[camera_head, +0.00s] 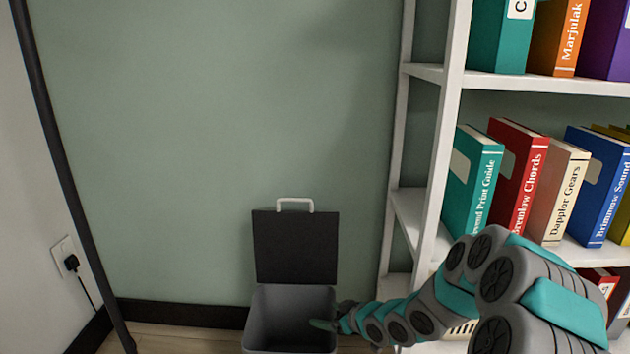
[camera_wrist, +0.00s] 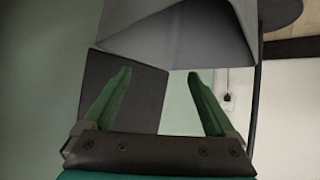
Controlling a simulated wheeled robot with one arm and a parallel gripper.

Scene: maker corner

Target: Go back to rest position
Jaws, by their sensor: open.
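My gripper (camera_wrist: 158,75) shows in the wrist view with its two green fingers spread apart and nothing between them. In the head view my arm reaches in from the lower right, and its green end (camera_head: 322,325) is over the open top of a grey bin, at the right side. Whether the fingertips are inside the bin or just above it I cannot tell.
The grey bin (camera_head: 268,319) stands on the floor by the green wall, its dark lid (camera_head: 296,247) raised. A white shelf (camera_head: 443,150) with books is on the right, close to my arm. A dark pole (camera_head: 62,170) and wall socket (camera_head: 66,255) are on the left.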

